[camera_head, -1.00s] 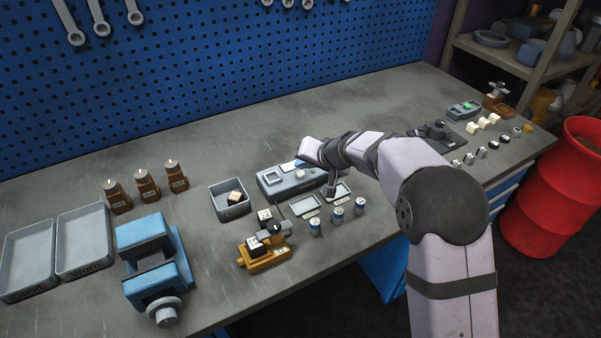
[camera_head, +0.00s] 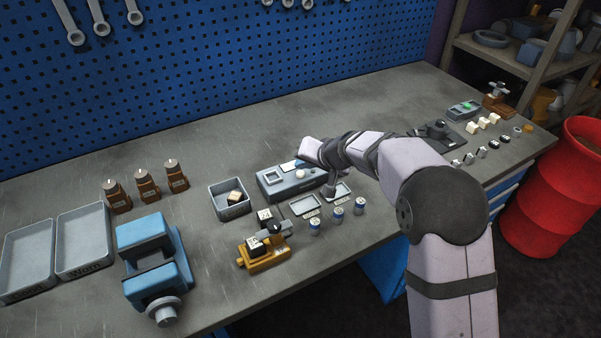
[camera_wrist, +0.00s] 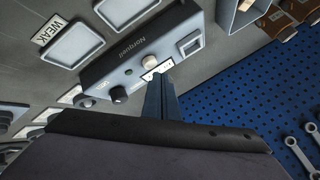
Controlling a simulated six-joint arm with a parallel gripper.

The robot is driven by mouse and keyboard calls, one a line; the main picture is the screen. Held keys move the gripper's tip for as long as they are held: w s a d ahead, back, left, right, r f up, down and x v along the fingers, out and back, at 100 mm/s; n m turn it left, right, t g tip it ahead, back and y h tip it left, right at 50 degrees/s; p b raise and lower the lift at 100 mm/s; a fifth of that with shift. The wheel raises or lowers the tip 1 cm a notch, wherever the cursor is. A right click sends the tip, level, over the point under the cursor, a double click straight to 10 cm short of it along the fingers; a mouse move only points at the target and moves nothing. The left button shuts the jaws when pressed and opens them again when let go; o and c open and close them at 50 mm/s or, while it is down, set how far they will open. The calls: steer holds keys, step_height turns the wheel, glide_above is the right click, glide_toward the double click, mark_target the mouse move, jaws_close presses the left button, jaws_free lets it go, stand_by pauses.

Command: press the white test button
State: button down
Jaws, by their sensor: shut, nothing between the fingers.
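The white test button (camera_head: 300,174) is a small round cap on top of the grey tester box (camera_head: 268,189). In the wrist view the button (camera_wrist: 150,62) stands in the middle of the box (camera_wrist: 130,57), beside a small white label plate. My gripper (camera_wrist: 159,77) is shut and empty, with dark blue fingers. Its tips show just below the button in that view, over the label's edge and apart from the button in the picture. I cannot tell their height above the box. In the head view the gripper (camera_head: 303,163) is just behind the button, partly hidden by my wrist.
Shallow trays (camera_head: 305,214) and several small cylinders (camera_head: 338,213) lie in front. An open bin (camera_head: 214,203) stands left. The blue pegboard (camera_head: 250,60) rises behind.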

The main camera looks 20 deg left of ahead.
steer(key=shift+f+b, duration=0.95)
steer(key=shift+b, duration=0.25)
stand_by(1.1)
steer(key=shift+r, duration=0.1)
steer(key=shift+r+p, duration=0.65)
steer(key=shift+r, duration=0.2)
step_height(320, 180, up, 5)
steer(key=p, duration=0.3)
steer(key=shift+p, duration=0.35)
stand_by(0.7)
